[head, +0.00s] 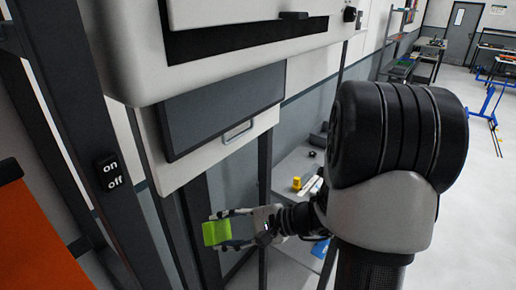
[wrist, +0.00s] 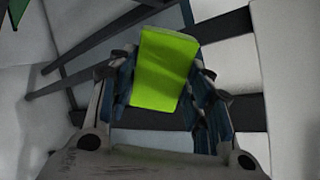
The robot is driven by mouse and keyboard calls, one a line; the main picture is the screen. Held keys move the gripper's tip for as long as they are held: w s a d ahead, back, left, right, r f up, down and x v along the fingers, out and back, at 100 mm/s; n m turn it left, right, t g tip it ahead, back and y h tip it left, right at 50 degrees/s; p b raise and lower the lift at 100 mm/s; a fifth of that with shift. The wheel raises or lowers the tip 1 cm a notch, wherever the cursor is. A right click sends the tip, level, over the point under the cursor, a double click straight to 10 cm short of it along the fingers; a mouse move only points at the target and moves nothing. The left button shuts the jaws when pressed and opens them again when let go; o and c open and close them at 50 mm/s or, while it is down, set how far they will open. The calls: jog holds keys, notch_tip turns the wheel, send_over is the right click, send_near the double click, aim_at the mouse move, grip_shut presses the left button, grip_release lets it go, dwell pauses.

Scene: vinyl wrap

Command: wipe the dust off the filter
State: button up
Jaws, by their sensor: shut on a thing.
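My gripper (head: 230,229) is shut on a bright green block (head: 216,233), which looks like a sponge. In the wrist view the green block (wrist: 163,70) sits between the two fingers of my gripper (wrist: 163,85) and sticks out beyond them. The block is in the air, below and apart from the white machine (head: 240,20). A dark grey flat panel (head: 222,108) is set in a pale housing under the machine, with a metal handle (head: 239,132) at its lower right. I cannot tell whether this panel is the filter. No dust can be made out.
A dark upright post with an on/off switch (head: 108,172) and an orange panel (head: 35,235) stand at the left. Dark frame legs (head: 264,180) stand near my gripper. A bench (head: 295,165) behind holds a small yellow thing (head: 297,183). Open floor lies at the far right.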

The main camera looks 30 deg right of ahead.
jog(key=w+d+r+m+t+h+p, duration=0.1)
jog(key=d+r+m+t+p, duration=0.15)
jog(key=r, duration=0.55)
jog(key=w+d+r+m+t+p, duration=0.1)
jog(key=d+r+t, duration=0.2)
jog(key=r, duration=0.5)
jog(key=m+t+h+p, duration=0.1)
jog(key=m+t+h, duration=0.1)
send_near(218, 107)
jog(key=shift+n, duration=0.25)
jog(key=shift+p+x, duration=0.5)
jog(key=shift+x, duration=1.65)
jog(key=shift+a, duration=0.1)
jog(key=shift+b+x, duration=0.35)
jog(key=shift+x, duration=0.55)
